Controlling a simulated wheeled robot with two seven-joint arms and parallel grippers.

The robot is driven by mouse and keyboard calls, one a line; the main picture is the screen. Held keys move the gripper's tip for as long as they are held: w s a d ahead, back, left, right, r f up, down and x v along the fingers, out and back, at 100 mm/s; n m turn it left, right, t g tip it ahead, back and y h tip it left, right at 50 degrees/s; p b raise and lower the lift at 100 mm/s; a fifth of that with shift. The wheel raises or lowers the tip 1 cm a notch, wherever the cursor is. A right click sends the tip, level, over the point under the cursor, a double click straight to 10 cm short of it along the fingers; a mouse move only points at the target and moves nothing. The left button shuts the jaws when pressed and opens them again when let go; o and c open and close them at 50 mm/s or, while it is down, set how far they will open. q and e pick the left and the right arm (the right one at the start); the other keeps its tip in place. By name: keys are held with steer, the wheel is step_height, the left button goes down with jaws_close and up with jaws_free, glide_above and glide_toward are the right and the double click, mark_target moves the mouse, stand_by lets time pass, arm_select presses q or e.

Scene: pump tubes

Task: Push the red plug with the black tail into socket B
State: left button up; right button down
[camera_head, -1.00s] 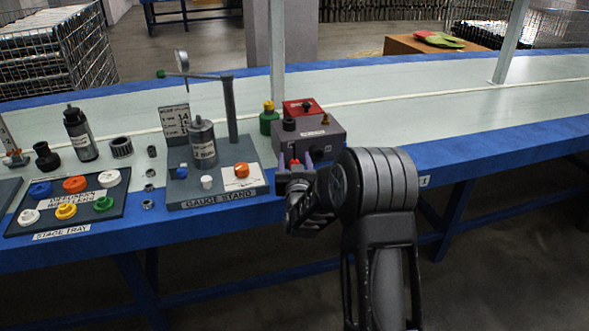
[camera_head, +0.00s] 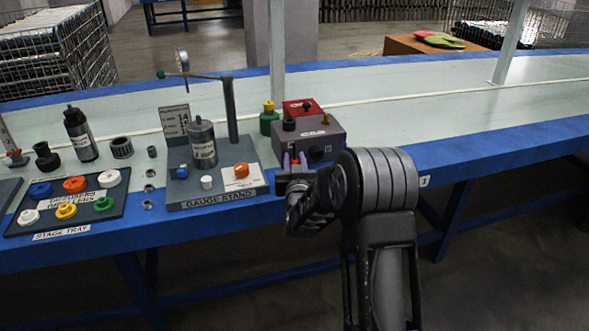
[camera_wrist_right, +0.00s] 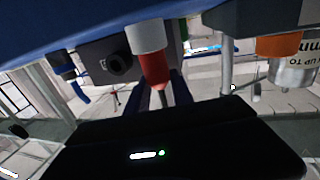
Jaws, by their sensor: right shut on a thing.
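My right gripper (camera_head: 295,161) is shut on a small red plug (camera_head: 295,163) just in front of the grey socket box (camera_head: 325,136). In the right wrist view the plug (camera_wrist_right: 154,68) shows as a red body with a pale grey collar, between the dark fingers (camera_wrist_right: 162,93). Its black tail cannot be made out. The box's front face has a dark round socket (camera_head: 316,153), which also shows in the wrist view (camera_wrist_right: 119,63). The box's lettering is too small to read surely. I cannot tell whether the plug touches the box. My left gripper is not in view.
The gauge stand (camera_head: 215,201), with an upright post and a grey cylinder (camera_head: 202,145), stands just left of the gripper. The stage tray (camera_head: 100,216) is farther left. A green bottle (camera_head: 269,121) and a red box (camera_head: 303,106) stand behind. The table right of the socket box is clear.

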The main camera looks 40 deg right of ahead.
mark_target(295, 160)
step_height(295, 160, up, 10)
steer(key=p, duration=0.2)
steer(key=shift+p, duration=0.35)
stand_by(0.7)
steer(key=s+a+r+n+t+y+p, duration=0.1)
steer(key=a+r+n+y+p, duration=0.1)
steer(key=a+p, duration=0.5)
steer(key=s+a+r+n+t+y+p, duration=0.1)
steer(key=a+r+n+y+p, duration=0.1)
steer(key=a+p, duration=0.5)
steer(key=s+a+r+n+y+p, duration=0.2)
steer(key=a+r+y+p, duration=0.2)
steer(key=a+p, duration=0.4)
steer(key=a+y, duration=0.1)
steer(key=a, duration=0.6)
steer(key=shift+a+r+t+y, duration=0.2)
steer(key=shift+r+t+y, duration=0.1)
steer(key=shift+t, duration=0.1)
